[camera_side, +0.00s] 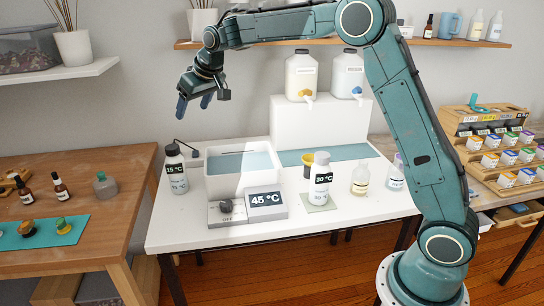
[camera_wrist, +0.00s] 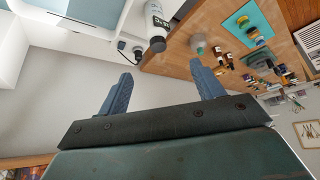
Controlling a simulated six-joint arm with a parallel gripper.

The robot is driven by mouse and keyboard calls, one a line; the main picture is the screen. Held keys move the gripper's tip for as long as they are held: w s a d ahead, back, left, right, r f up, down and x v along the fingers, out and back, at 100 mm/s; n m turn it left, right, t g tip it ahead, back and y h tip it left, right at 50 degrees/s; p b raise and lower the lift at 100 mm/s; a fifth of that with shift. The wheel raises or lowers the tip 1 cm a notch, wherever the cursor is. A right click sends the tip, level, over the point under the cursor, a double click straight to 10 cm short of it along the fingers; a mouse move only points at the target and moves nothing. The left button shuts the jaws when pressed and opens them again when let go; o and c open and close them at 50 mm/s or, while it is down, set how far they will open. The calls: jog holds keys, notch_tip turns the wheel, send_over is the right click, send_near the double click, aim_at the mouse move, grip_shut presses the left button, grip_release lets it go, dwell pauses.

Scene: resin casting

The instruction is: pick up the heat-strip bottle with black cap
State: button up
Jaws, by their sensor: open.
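The 15 °C bottle (camera_side: 175,172) is at the table's left end, left of the water bath. The 30 °C bottle (camera_side: 320,182) stands on a small mat right of the 45 °C display. My gripper (camera_side: 194,105) is open and empty, high above the table's left end, above the 15 °C bottle. In the wrist view one strip bottle (camera_wrist: 156,22) shows at the top, beyond my open fingers (camera_wrist: 161,72).
The water bath (camera_side: 242,188) and its 45 °C display (camera_side: 266,202) stand between the two bottles. A wooden table (camera_side: 110,250) with small bottles is at left.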

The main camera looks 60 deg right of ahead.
send_near(173, 147)
jog(key=v, duration=0.3)
jog(key=shift+s+a+f, duration=0.15)
jog(key=x, duration=0.8)
jog(key=shift+f, duration=0.2)
jog(key=shift+w+f, duration=0.1)
jog(key=shift+w, duration=0.15)
jog(key=shift+x, duration=2.45)
jog(key=shift+w, duration=0.15)
grip_shut()
